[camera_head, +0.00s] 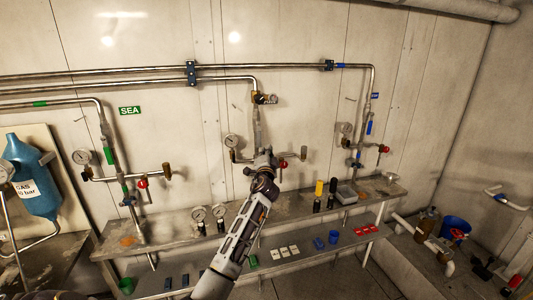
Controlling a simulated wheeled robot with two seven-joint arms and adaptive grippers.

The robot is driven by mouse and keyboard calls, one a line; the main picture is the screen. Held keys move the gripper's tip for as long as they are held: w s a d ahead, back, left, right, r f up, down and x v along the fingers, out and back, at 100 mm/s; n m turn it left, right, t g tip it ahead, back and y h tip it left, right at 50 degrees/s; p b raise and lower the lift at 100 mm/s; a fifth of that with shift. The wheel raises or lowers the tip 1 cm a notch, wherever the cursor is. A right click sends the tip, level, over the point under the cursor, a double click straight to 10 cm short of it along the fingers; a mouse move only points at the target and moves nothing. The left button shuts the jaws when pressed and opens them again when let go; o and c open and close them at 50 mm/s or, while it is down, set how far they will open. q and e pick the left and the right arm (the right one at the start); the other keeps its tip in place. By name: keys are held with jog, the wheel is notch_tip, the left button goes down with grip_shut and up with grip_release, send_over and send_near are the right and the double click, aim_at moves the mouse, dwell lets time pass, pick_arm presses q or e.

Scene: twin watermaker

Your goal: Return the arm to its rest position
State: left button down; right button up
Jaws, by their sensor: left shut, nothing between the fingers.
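My left arm reaches up from the bottom of the head view, over the shelf bench. My left gripper (265,158) is dark, small in the picture, and shut with nothing held. It overlaps the lower end of the middle pipe assembly (257,118) in the view; I cannot tell whether it touches it. Beside it are a pressure gauge (231,141) on the left and a red-handled valve (282,166) on the right. My right gripper is not in view.
The metal bench (180,232) below carries loose gauges (198,214), yellow and black cylinders (319,188) and a grey tray (346,194). A lower shelf holds small coloured parts. A blue tank (32,177) stands left; a blue bucket (455,228) is right.

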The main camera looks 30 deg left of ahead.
pick_arm(q)
jog(key=shift+s+d+f, duration=0.1)
jog(key=shift+s+d, duration=0.05)
jog(key=shift+s, duration=0.05)
dwell(0.5)
